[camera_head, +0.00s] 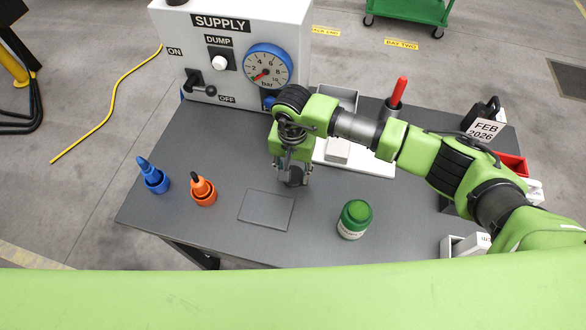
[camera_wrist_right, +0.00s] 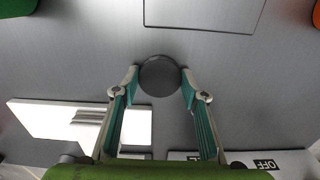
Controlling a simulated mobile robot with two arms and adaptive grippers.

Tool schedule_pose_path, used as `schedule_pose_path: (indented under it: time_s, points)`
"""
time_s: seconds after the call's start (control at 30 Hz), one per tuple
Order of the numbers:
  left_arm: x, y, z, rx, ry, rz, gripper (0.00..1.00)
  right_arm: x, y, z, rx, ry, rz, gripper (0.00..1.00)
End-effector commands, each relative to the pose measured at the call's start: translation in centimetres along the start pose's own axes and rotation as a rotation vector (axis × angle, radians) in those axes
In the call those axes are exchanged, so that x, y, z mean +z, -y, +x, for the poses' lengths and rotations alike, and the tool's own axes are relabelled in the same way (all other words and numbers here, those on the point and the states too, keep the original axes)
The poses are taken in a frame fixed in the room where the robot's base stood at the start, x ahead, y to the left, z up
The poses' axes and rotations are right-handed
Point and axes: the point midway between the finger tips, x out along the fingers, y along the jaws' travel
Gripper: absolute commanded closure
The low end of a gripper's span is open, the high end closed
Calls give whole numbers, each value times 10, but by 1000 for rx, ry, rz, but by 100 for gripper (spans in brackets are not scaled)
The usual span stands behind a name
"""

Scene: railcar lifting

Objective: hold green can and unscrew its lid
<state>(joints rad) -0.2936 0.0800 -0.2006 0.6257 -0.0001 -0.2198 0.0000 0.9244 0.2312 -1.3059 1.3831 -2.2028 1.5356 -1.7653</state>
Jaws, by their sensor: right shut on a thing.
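The green can (camera_head: 354,219) stands upright on the grey table, right of the outlined rectangle, with its green lid on and a white label on its side. A green edge (camera_wrist_right: 15,7) at the upper left of the wrist view looks like the same can. My right gripper (camera_head: 291,172) is left of and behind the can, pointing down at the table. Its fingers (camera_wrist_right: 160,78) are shut on a dark round piece (camera_wrist_right: 160,75), which shows between the fingertips. The gripper is apart from the can. My left gripper is not in view.
A white SUPPLY panel (camera_head: 222,50) with gauge and lever stands at the back. An outlined rectangle (camera_head: 266,210) is empty. A white plate (camera_head: 374,163), red-handled tool (camera_head: 398,91) and boxes lie at right.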

Motion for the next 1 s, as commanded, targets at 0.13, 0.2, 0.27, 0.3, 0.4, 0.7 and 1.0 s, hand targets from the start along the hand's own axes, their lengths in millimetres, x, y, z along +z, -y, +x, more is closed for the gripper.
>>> schedule_pose_path:
  time_s: [0.13,0.2,0.27,0.3,0.4,0.7,1.0]
  points:
    - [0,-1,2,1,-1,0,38,0,0,2,0,0,1,86]
    - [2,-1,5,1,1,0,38,0,0,4,0,0,1,86]
    - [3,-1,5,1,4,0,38,0,0,3,0,0,1,55]
    - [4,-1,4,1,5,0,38,0,0,2,0,0,1,45]
    - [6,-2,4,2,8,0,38,0,0,2,1,0,1,43]
    - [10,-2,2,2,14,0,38,0,0,0,0,1,1,43]
    - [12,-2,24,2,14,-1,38,-2,1,-43,-4,-7,-2,43]
